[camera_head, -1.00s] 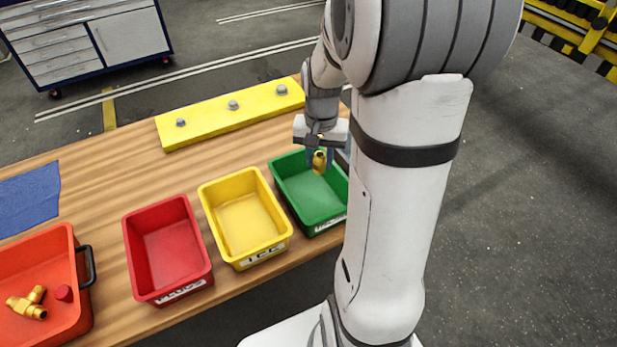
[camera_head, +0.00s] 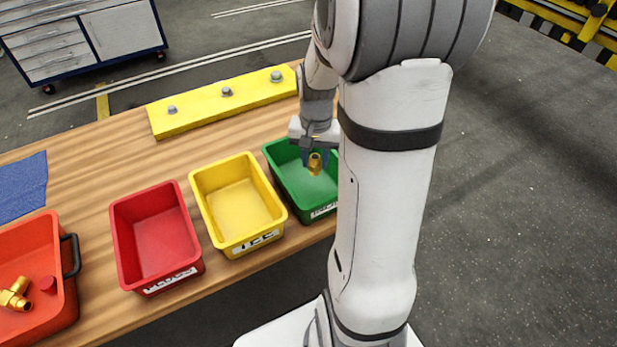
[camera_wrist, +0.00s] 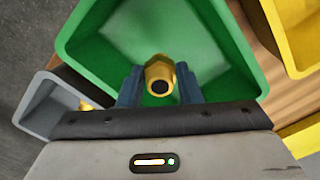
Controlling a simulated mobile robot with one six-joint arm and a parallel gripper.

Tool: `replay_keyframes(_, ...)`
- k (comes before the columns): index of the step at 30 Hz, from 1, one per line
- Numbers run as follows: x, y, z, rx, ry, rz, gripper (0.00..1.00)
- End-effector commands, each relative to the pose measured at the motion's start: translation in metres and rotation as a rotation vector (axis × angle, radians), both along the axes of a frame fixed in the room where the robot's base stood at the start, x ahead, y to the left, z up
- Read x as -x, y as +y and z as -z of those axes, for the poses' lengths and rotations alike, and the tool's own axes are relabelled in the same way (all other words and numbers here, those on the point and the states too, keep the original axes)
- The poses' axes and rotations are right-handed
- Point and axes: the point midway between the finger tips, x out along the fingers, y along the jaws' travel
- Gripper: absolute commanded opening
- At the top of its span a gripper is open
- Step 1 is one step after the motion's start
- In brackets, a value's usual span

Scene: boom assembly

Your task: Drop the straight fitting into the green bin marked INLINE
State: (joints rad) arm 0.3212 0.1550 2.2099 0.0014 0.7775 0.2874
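The straight fitting (camera_wrist: 159,72) is brass and sits between the two blue fingers of my gripper (camera_wrist: 160,88) in the wrist view. My gripper (camera_head: 315,157) is shut on the fitting (camera_head: 315,164) and holds it over the green bin (camera_head: 282,186) in the head view. The green bin's floor (camera_wrist: 190,35) looks empty where it shows. Its front label is small and partly hidden behind my arm. The wrist view shows the fitting end-on, with its dark bore facing the camera.
A yellow bin (camera_head: 205,212) labelled TEE and a red bin (camera_head: 124,240) labelled PLUGS stand to the left, both empty. An orange tray (camera_head: 62,312) holds a brass fitting and a red plug. A grey bin (camera_wrist: 36,104) is beside the green bin.

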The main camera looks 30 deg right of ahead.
Motion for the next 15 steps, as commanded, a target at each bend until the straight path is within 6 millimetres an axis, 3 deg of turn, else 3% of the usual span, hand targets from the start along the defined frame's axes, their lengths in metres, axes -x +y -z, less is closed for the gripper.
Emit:
replay_keyframes(8,0.0000,-0.0004,-0.0002,0.000,0.000,0.001,0.55)
replay_keyframes(15,0.0001,-0.0005,-0.0010,0.000,0.000,0.001,0.55)
